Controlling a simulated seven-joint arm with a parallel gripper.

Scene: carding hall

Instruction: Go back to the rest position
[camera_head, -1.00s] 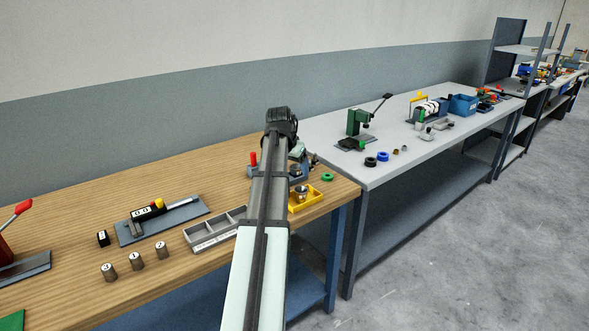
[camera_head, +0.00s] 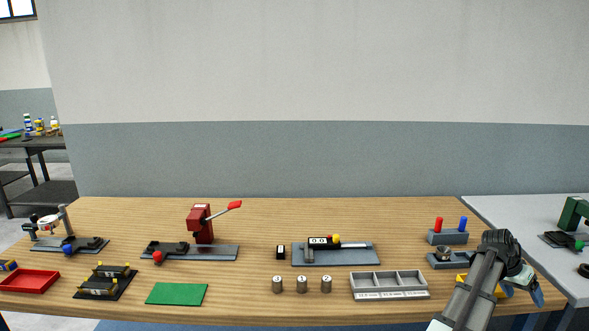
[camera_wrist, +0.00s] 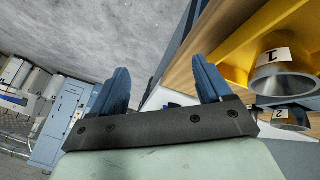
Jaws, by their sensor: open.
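My arm enters the head view from the bottom right. My gripper (camera_head: 523,289) hangs near the right end of the wooden table, by a mostly hidden yellow tray (camera_head: 464,278). In the wrist view my gripper (camera_wrist: 160,82) has its two blue fingers wide apart with nothing between them. The yellow tray (camera_wrist: 248,45) shows at the upper right there, beside the right finger and apart from it. A metal cup labelled 1 (camera_wrist: 285,75) is at the tray, and another labelled 2 (camera_wrist: 290,116) shows below it.
The wooden table (camera_head: 350,213) holds a grey compartment tray (camera_head: 390,294), a caliper on a plate (camera_head: 337,259), several numbered metal cylinders (camera_head: 302,285), a red lever press (camera_head: 200,224) and a grey block with red and blue pegs (camera_head: 447,237). A grey table (camera_head: 520,210) adjoins at right.

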